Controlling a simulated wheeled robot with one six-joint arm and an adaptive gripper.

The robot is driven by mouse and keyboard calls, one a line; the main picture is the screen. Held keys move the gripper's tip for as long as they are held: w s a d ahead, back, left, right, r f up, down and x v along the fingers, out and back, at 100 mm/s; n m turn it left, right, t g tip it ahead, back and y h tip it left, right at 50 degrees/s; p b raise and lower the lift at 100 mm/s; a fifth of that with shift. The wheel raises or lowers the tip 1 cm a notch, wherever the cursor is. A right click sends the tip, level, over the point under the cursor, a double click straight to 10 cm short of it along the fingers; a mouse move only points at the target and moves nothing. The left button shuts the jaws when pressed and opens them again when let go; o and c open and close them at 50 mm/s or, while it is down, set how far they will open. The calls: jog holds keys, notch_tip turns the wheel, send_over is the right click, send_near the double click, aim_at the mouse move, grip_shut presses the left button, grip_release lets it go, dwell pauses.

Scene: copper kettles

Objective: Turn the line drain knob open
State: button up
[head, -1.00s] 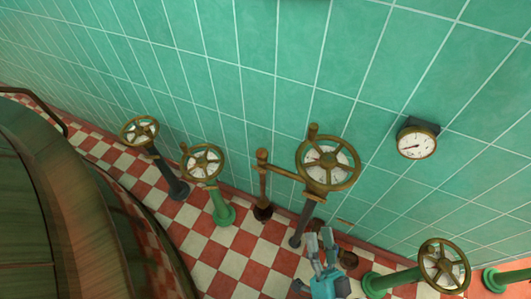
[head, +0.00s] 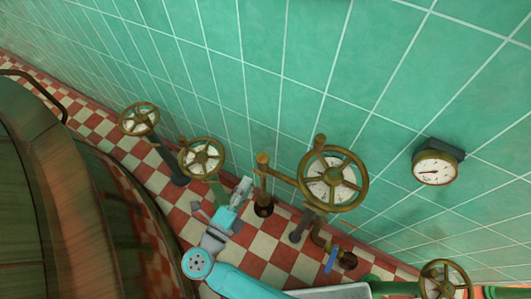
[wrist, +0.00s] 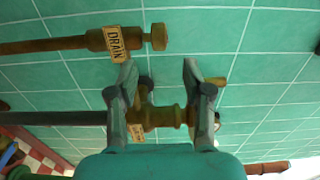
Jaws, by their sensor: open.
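In the wrist view a tag reading DRAIN (wrist: 113,43) sits on a horizontal brass-ended pipe (wrist: 70,44), with a small round brass knob (wrist: 158,37) at its end. A second brass fitting (wrist: 158,116) shows between and behind my fingers; the small tag on it (wrist: 137,131) is too small to read. I cannot tell for certain which one is the line drain knob. My gripper (wrist: 160,72) is open and empty, its fingers apart below the DRAIN pipe in the picture. In the head view my gripper (head: 243,186) is just left of a brass-topped post (head: 262,165).
Wheel valves stand along the green tiled wall: a large one (head: 333,180), and smaller ones (head: 201,158), (head: 139,119) and (head: 445,280). A gauge (head: 435,168) hangs on the wall. A blue handle (head: 331,260) is low by the wall. A large copper kettle (head: 60,190) fills the left.

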aim_at(259, 164)
jog(key=x, duration=1)
jog(key=shift+w+d, duration=0.1)
jog(key=shift+w, duration=0.2)
grip_shut()
